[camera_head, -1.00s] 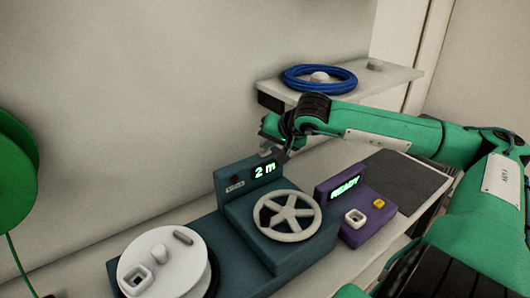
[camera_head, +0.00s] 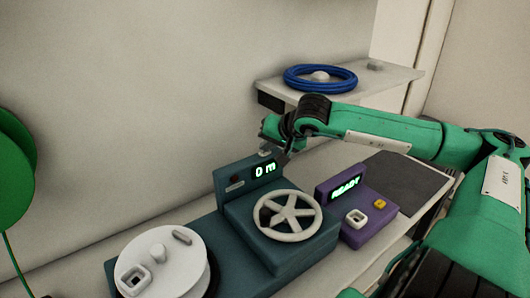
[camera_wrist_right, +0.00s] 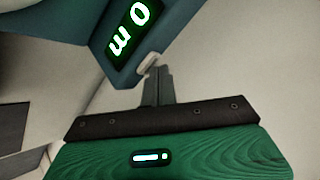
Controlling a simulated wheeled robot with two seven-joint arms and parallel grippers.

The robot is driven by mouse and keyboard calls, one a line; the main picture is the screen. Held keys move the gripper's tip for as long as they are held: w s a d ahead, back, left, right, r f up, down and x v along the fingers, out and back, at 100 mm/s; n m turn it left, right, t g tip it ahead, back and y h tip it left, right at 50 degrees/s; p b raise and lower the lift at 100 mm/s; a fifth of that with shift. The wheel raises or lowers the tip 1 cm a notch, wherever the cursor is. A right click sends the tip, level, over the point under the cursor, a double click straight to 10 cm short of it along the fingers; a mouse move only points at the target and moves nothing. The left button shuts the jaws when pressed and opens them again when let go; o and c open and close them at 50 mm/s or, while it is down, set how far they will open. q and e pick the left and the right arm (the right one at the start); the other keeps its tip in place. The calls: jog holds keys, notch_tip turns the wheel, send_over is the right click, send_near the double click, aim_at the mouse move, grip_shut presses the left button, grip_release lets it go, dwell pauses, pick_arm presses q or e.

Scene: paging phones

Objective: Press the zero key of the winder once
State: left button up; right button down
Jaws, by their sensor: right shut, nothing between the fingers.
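The teal winder (camera_head: 232,225) stands on the bench, with a spoked handwheel on its front block. Its lit display (camera_head: 265,171) reads "0 m", also in the right wrist view (camera_wrist_right: 129,33). A small pale key (camera_wrist_right: 149,60) sits at the edge of the display housing in the right wrist view. My right gripper (camera_head: 282,156) is over the top of the display housing, mostly dark against it. Its shut, empty fingertips (camera_wrist_right: 157,71) are right at the pale key; whether they touch it I cannot tell. My left gripper is not in view.
A purple unit (camera_head: 364,220) reading "READY" stands right of the winder. A white round plate (camera_head: 158,254) is at front left. A blue cable coil (camera_head: 320,78) lies on a raised shelf behind my right arm. A green spool (camera_head: 14,150) is at the left edge.

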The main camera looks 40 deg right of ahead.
jog(key=shift+f, duration=0.15)
dwell(0.4)
jog(key=shift+r, duration=0.9)
jog(key=shift+r+p, duration=1.6)
jog(key=shift+r, duration=0.95)
